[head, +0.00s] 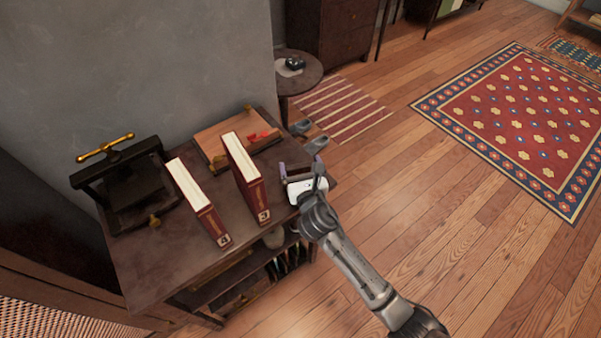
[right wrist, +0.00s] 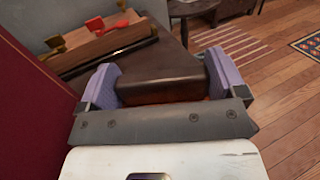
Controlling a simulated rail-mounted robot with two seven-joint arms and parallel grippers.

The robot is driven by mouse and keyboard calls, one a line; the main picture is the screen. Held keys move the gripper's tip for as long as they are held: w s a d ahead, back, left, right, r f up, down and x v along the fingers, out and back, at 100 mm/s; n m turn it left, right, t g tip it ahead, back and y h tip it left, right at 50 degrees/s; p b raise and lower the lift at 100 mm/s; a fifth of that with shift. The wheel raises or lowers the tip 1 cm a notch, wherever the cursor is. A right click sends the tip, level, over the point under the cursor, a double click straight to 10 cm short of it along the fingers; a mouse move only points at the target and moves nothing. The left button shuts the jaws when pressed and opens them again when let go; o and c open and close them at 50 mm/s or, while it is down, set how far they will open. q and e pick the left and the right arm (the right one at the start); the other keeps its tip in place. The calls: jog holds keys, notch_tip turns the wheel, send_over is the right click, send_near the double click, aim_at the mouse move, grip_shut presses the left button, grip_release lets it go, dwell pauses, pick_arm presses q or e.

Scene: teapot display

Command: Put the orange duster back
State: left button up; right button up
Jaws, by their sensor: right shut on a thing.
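My right gripper (head: 300,172) is at the right edge of the dark wooden table (head: 150,265), to the right of the red book marked 3. Its purple finger pads, clear in the right wrist view (right wrist: 162,80), are shut on a dark brown block (right wrist: 160,88). A thin orange strip shows low beside the right pad, so the block appears to be the orange duster's wooden back. The rest of its orange part is hidden. I cannot tell whether the block touches the table. My left gripper is not in view.
Two red books (head: 197,203) (head: 246,178) stand upright on the table. A black press (head: 125,185) with a brass handle stands left, and a wooden board (head: 220,140) with red pieces lies behind. Grey shoe-like things (head: 316,145) are beyond the table. Open floor lies right.

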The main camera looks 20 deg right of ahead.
jog(key=shift+f, duration=0.75)
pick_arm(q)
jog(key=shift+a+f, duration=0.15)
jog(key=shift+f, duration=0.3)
pick_arm(e)
jog(key=shift+r, duration=0.1)
